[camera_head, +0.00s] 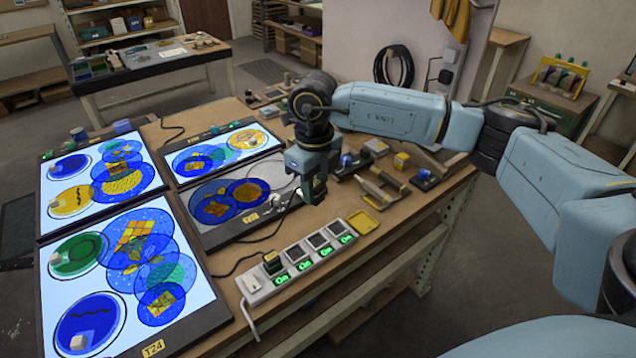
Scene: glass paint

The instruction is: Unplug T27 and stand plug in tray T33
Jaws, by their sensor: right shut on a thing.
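My right gripper (316,194) points down above the bench, behind the white power strip (305,264). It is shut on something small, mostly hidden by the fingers. A dark cable runs from near the gripper toward the unlit panel (222,237), whose yellow tag (250,217) is too small to read surely. A small yellow tray (363,222) lies just beyond the strip's right end. My left gripper is not in view.
Lit panels with coloured glass discs fill the bench's left side; the front one has a tag T24 (152,348). Wooden tools (382,192) and small blocks (402,160) lie right of the gripper. The bench's right edge is close beyond the tray.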

